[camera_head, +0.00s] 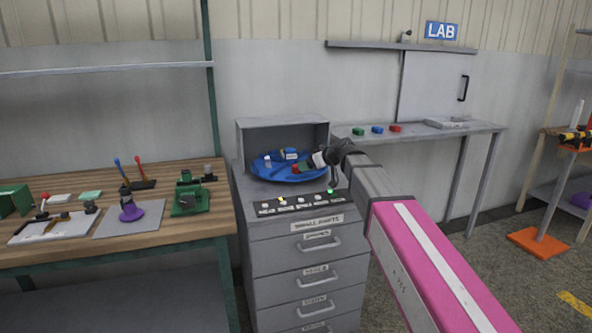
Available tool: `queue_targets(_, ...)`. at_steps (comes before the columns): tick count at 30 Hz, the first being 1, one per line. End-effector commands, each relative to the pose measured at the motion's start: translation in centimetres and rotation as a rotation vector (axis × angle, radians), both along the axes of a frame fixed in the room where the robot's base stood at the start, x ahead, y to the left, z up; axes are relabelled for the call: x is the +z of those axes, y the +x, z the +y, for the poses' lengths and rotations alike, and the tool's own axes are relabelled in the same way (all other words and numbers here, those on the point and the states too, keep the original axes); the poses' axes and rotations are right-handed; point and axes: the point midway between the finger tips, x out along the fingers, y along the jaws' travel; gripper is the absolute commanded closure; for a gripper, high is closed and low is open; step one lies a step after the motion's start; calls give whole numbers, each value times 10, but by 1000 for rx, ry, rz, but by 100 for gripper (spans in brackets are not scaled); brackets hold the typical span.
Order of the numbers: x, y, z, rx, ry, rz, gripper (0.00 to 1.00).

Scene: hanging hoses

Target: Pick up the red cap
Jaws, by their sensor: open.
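My gripper (316,160) reaches in from the right at the end of my pink and grey arm. A small red piece (296,168) lies in the tray just left of my gripper. It may be the red cap, but it is too small to be sure. My gripper is open; its fingers are small here, and I cannot tell whether they touch the piece. Another red piece (395,128) sits on the grey wall bench at the right.
The tray also holds a blue piece (290,153) and a white piece (268,160). The grey box (248,140) has walls and a top around the tray. A wooden workbench (180,222) stands left.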

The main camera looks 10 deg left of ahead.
Motion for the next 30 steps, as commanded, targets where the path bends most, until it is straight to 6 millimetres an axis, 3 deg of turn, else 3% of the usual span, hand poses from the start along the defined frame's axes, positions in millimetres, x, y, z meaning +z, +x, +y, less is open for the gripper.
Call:
queue_targets(5, -4, 4, 10, 0, 0, 0, 25)
queue_targets(15, -19, 19, 47, 1, -1, 1, 25)
queue_targets(23, -21, 19, 49, -1, 0, 0, 25)
queue_targets(28, -21, 19, 49, 0, 0, 0, 77)
queue_targets(30, -21, 19, 49, 0, 0, 0, 77)
